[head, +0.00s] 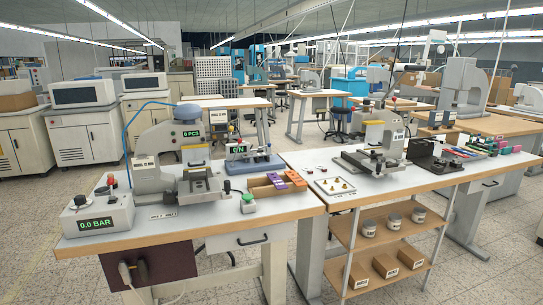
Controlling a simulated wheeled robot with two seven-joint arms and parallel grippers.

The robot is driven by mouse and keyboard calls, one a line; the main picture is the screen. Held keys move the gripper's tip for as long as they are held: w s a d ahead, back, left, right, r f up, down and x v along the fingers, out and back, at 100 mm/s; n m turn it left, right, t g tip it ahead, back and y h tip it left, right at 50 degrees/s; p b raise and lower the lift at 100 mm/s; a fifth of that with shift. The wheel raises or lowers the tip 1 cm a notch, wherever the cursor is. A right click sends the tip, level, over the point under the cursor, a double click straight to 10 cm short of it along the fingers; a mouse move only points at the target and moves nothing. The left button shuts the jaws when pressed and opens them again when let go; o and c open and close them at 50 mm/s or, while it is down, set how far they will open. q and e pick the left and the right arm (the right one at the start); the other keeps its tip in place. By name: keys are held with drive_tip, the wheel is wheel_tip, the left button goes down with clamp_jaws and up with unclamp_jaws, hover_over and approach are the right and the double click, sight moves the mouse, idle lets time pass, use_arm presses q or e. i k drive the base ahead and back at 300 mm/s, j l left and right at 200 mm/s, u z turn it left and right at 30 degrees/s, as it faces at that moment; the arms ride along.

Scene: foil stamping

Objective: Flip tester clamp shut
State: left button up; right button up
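A small tester (252,158) with a blue base and a display that seems to read "0 N" stands at the back right of the left bench (225,218). Dark upright parts show on the tester, but its clamp is too small to make out, so I cannot tell whether it is open or shut. The grey stamping press (155,150) stands just left of the tester, with a display reading "0 PCS". Neither my left nor my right gripper is in view.
A wooden tray (262,192) with orange and purple pieces lies in front of the tester. A green button box (248,204) and a "0.0 BAR" unit (98,221) sit on the same bench. A second press (385,140) stands on the right bench (300,160).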

sight(269, 145)
drive_tip(key=i+l+u, duration=0.2)
drive_tip(key=i+u, duration=0.2)
drive_tip(key=i, duration=0.3)
drive_tip(key=i+l+u, duration=0.4)
drive_tip(key=i, duration=0.25)
drive_tip(key=i+l+u, duration=0.4)
drive_tip(key=i+l, duration=0.2)
